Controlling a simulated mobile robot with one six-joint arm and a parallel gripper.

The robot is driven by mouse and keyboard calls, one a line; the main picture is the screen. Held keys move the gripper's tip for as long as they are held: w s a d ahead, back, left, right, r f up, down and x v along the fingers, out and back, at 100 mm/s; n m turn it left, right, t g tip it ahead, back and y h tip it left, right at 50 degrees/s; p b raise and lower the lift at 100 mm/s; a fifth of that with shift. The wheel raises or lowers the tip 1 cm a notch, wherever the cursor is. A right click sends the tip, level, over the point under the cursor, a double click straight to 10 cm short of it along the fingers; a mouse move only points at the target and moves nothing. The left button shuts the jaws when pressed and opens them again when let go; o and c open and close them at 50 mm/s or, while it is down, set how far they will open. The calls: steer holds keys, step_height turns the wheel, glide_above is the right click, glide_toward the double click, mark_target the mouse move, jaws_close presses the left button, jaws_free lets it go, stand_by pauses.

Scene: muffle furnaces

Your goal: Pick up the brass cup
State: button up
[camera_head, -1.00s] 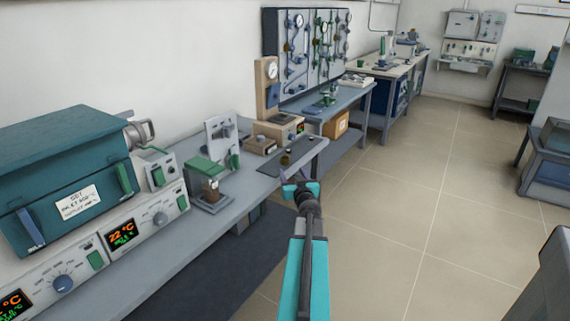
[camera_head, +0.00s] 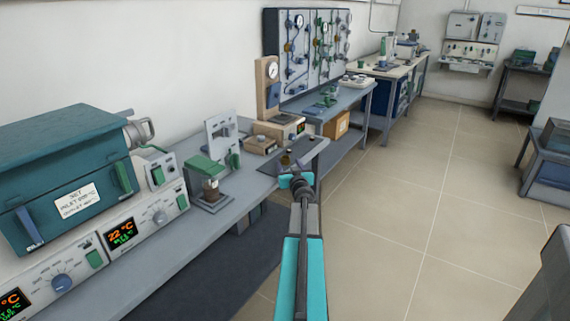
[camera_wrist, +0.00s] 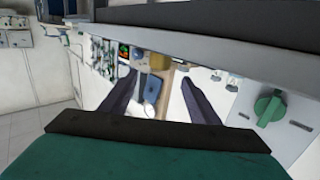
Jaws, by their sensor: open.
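A teal furnace (camera_head: 60,165) and control units (camera_head: 145,225) fill the bench's near left. A small stand with a green top (camera_head: 207,170) is left of my gripper. A wooden gauge stand (camera_head: 268,85) is behind. The floor (camera_head: 400,220) to the right is clear.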

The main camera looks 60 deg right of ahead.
mark_target(287, 166)
steer(key=shift+w+d, duration=0.1)
steer(key=shift+d, duration=0.05)
steer(key=shift+w+d+f+b, duration=0.2)
steer(key=shift+w+d+b, duration=0.05)
steer(key=shift+w+d, duration=0.25)
steer(key=shift+w+d+f+b, duration=0.25)
steer(key=shift+w+d, duration=0.1)
steer(key=shift+d, duration=0.1)
steer(key=shift+x, duration=1.15)
steer(key=shift+r, duration=0.1)
steer(key=c, duration=1.2)
steer(key=shift+r, duration=0.1)
